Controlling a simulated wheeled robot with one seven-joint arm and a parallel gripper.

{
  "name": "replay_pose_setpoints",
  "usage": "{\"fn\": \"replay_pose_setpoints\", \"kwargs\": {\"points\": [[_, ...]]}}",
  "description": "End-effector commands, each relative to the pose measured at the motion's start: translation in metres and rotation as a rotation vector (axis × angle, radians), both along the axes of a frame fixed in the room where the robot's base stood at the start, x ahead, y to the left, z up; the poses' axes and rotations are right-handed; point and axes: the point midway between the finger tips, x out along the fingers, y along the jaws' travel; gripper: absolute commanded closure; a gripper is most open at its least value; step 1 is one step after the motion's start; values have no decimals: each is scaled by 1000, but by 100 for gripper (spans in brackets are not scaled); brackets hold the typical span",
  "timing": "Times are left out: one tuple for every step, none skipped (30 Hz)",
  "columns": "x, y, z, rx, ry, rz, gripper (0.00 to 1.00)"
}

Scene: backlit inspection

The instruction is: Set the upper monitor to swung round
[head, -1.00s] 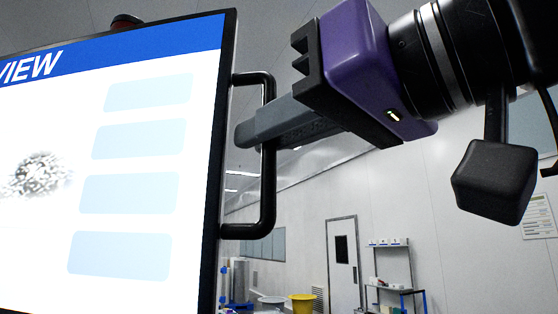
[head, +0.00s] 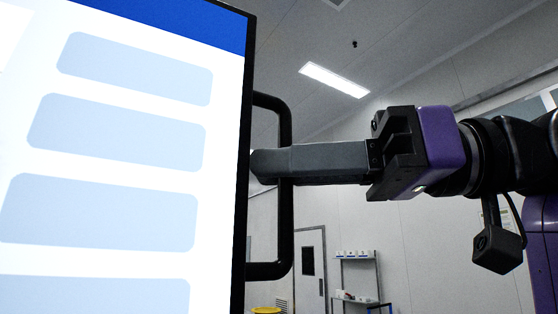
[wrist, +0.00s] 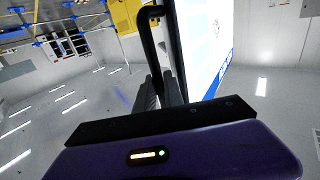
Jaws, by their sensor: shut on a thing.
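The upper monitor (head: 110,170) fills the left of the head view, its lit screen showing a blue band and pale blue boxes. It also shows edge-on in the wrist view (wrist: 203,40). A black bar handle (head: 286,225) stands out from its right edge; in the wrist view the handle (wrist: 150,45) runs down between the fingers. My gripper (head: 268,165) comes from the right and is shut on the handle's upright, above its middle. The fingertips reach close to the monitor's edge. The far finger is mostly hidden.
Behind are a pale wall with a door (head: 310,268), a shelf rack (head: 356,275) with small items, and a yellow tub (head: 266,310) partly cut off at the bottom. The space right of the handle, below my arm, looks clear.

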Motion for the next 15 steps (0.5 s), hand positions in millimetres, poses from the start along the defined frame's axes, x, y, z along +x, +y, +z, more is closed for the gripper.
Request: {"fn": "replay_pose_setpoints", "kwargs": {"points": [[1, 0, -1, -2, 4, 0, 100], [1, 0, -1, -2, 4, 0, 100], [1, 0, -1, -2, 4, 0, 100], [1, 0, -1, -2, 4, 0, 100], [1, 0, -1, -2, 4, 0, 100], [1, 0, -1, -3, 4, 0, 100], [1, 0, -1, -3, 4, 0, 100], [1, 0, -1, -3, 4, 0, 100], [1, 0, -1, -3, 4, 0, 100], [1, 1, -1, -3, 4, 0, 86], [1, 1, -1, -3, 4, 1, 80], [1, 1, -1, -3, 3, 1, 72], [1, 1, -1, -3, 3, 1, 66], [0, 1, -1, -2, 3, 1, 66], [0, 1, -1, -2, 2, 1, 66]]}}
